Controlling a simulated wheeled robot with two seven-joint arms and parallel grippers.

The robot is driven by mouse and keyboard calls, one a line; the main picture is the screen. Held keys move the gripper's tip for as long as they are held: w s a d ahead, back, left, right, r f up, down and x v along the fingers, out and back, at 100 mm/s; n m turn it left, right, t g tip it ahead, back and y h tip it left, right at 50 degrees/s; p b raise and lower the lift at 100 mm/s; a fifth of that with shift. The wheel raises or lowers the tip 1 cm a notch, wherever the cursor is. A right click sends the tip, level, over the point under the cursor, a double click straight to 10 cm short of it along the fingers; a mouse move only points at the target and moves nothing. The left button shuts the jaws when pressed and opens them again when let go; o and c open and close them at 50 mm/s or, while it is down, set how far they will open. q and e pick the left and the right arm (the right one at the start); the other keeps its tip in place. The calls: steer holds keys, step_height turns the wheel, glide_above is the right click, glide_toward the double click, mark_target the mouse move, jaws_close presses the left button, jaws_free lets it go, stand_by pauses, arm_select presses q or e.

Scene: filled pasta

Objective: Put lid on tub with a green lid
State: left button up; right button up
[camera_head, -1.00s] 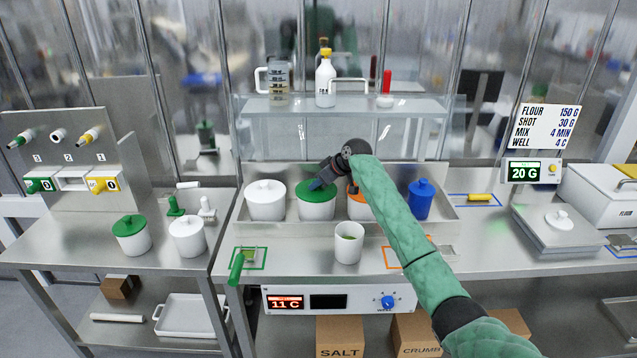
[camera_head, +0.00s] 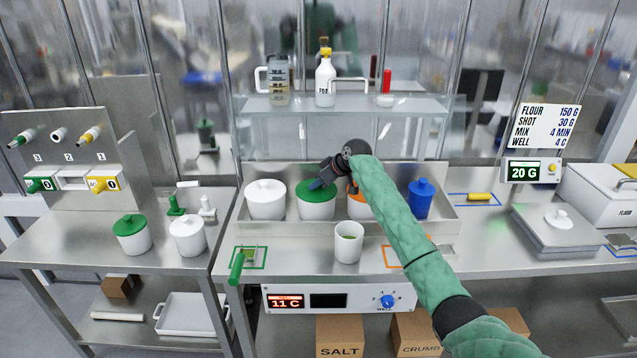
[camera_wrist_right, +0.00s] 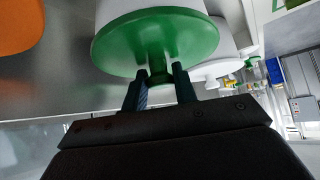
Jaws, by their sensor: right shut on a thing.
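A white tub (camera_head: 317,210) stands in the steel tray at the back of the middle bench, with a green lid (camera_head: 304,193) on its top. My right gripper (camera_head: 318,184) reaches in from the right and is shut on the lid's knob. In the right wrist view, the two fingers stand either side of the green knob (camera_wrist_right: 157,62); the lid (camera_wrist_right: 120,45) covers the tub's mouth, and I see no clear gap under it. The gripper hides part of the lid in the head view. My left gripper is not in view.
A white-lidded tub (camera_head: 265,201), a partly hidden orange-lidded tub (camera_head: 357,206) and a blue jar (camera_head: 420,200) share the tray. Another green-lidded tub (camera_head: 131,240) stands on the left bench.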

steer(key=o, duration=1.4)
steer(key=shift+r, duration=0.1)
steer(key=shift+r+p, duration=2)
steer(key=shift+r, duration=1.4)
jaws_close()
steer(key=shift+f+b, duration=0.7)
steer(key=shift+f, duration=1.4)
